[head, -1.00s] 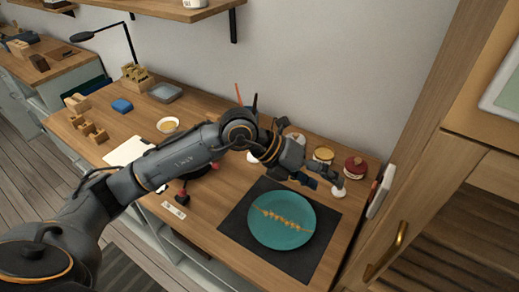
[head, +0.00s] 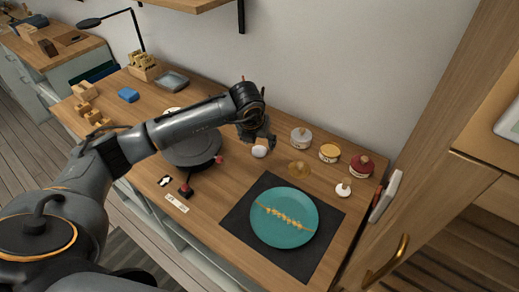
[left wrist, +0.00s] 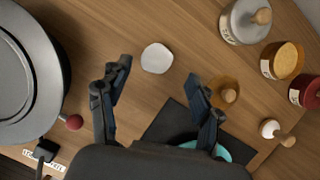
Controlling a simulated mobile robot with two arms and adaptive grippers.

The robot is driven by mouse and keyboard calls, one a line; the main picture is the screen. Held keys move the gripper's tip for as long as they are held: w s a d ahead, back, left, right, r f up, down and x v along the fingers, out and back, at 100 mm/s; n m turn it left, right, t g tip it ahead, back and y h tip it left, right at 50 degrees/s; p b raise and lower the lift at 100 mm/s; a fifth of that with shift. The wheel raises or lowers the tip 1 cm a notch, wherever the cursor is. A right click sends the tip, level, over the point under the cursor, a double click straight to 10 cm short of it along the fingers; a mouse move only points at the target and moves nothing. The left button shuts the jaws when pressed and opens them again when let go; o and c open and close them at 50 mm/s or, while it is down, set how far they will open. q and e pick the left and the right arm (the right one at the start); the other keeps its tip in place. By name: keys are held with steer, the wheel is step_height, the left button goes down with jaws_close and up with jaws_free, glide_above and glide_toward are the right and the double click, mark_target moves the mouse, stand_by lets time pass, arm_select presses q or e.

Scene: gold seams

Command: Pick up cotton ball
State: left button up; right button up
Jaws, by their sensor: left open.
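A white rounded cotton ball (head: 259,152) lies on the wooden bench, close beside my left gripper (head: 258,139) in the head view. In the left wrist view the cotton ball (left wrist: 157,58) shows whole on bare wood. It sits just beyond the fingertips of my left gripper (left wrist: 158,80), nearer the left finger. That gripper is open and empty, and its fingers are apart from the ball in the picture. How high the fingertips are above the bench is hard to tell. My right gripper is not in view.
A dark round turntable (head: 190,150) stands left of the ball. An amber dish (head: 299,169), a white-headed dabber (head: 343,189) and several lidded jars (head: 329,152) stand to the right. A teal plate (head: 284,232) with gold seams lies on a dark mat (head: 243,232) in front.

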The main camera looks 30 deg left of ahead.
mark_target(259, 147)
arm_select(q)
steer(key=shift+w+f, duration=0.1)
steer(key=shift+f, duration=0.15)
steer(key=p+x, duration=0.2)
steer(key=x, duration=0.1)
steer(key=shift+w+a+f, duration=0.15)
steer(key=shift+a+f, duration=0.05)
steer(key=shift+f, duration=0.1)
steer(key=shift+w+f, duration=0.2)
steer(key=shift+f, duration=0.3)
steer(key=c, duration=0.8)
